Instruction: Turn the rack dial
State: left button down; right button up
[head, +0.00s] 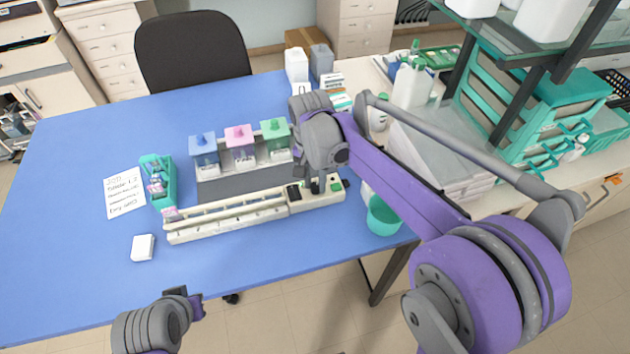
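The long beige rack (225,220) lies across the blue table, with a control box (318,203) at its right end. A dark part (294,192) and a green spot (337,186) show on top of the box. My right gripper (320,188) points down at the top of this box, its fingertips at or just above it. The dial itself I cannot make out; the gripper covers that spot. Whether the fingers are shut on it cannot be told. My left gripper (190,298) is low in front of the table's front edge, away from the rack.
Blue, pink and green-lidded jars (240,150) stand behind the rack. A teal holder (157,185), a written note (124,193) and a white block (143,248) lie left. A teal cup (382,216) is right of the box. The table's left side is clear.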

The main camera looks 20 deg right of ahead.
grip_shut()
jog(key=shift+n, duration=0.3)
jog(key=n, duration=0.9)
jog(key=shift+t+b, duration=0.3)
jog(key=shift+b, duration=0.05)
dwell(0.4)
jog(key=o, duration=0.6)
grip_release()
